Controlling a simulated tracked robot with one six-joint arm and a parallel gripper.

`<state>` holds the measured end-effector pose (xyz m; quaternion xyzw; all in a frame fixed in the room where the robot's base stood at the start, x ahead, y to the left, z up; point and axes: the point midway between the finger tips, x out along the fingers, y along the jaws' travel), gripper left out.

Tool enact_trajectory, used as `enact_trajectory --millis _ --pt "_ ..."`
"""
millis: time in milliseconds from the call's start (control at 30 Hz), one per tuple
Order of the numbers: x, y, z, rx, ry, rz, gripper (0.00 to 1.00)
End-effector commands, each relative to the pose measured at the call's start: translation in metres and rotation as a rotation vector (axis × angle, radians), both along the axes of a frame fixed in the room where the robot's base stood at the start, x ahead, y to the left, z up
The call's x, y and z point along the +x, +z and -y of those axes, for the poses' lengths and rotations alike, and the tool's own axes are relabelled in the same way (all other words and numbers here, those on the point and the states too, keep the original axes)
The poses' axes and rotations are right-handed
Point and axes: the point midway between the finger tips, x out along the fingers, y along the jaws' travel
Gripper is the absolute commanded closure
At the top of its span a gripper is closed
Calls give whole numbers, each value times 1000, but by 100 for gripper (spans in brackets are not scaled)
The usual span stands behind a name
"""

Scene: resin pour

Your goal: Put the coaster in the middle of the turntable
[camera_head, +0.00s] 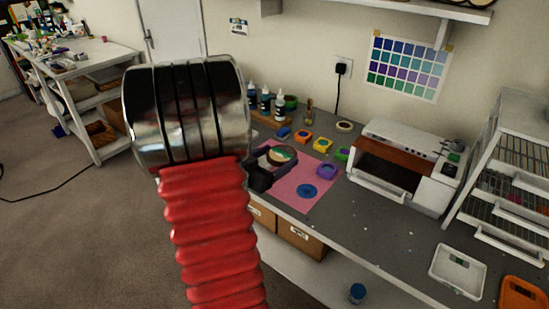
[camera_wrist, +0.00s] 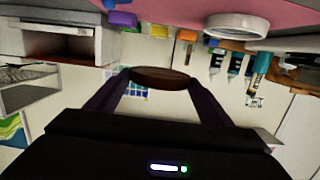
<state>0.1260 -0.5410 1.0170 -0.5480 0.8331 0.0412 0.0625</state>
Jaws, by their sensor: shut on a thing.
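My gripper (camera_head: 270,168) is dark and sits low over the pink mat in the head view. Its two fingers, which also show in the wrist view (camera_wrist: 155,90), are shut on the coaster (camera_wrist: 160,74), a thin disc with a brown edge. In the head view the coaster (camera_head: 283,154) shows a pale, greenish and brown face between the fingers. The turntable (camera_wrist: 238,24) is a white round plate on the mat in the upside-down wrist view, apart from the coaster and off to one side. In the head view I cannot make it out behind my arm and gripper.
The pink mat (camera_head: 290,195) bears a blue disc (camera_head: 307,191). A purple piece (camera_head: 327,171) and small coloured moulds lie close by. Dark bottles (camera_head: 266,103) stand behind on a wooden rack. A white oven-like box (camera_head: 405,165) stands to the right.

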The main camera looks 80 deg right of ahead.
Motion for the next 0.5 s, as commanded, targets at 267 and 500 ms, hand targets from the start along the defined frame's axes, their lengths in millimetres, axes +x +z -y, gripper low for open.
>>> enact_trajectory --millis 267,500 --pt "43 1 -3 0 111 1 49" --pt "143 3 -26 -1 372 -1 49"
